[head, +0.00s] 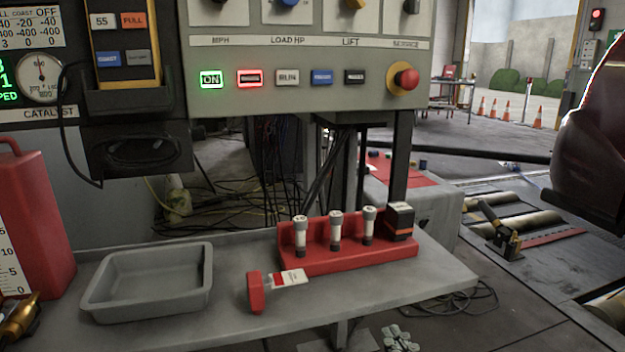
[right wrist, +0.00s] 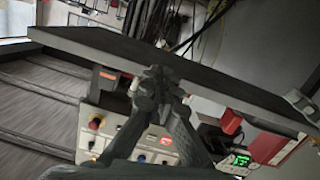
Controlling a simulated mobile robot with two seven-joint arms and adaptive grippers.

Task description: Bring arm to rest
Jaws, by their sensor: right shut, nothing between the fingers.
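My right gripper (head: 400,338) shows as a small grey, knobbly shape at the bottom of the head view, in front of the workbench's near edge. In the right wrist view, its fingertips (right wrist: 155,78) are together with nothing between them. The gripper is apart from the items on the bench. The rest of my right arm is out of the head view.
The grey workbench (head: 350,300) holds an empty grey tray (head: 150,315), a red rack (head: 345,262) with upright vials, and a red-handled tool (head: 257,291). A control panel (head: 310,78) stands behind. Cables (head: 450,300) lie on the floor at right.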

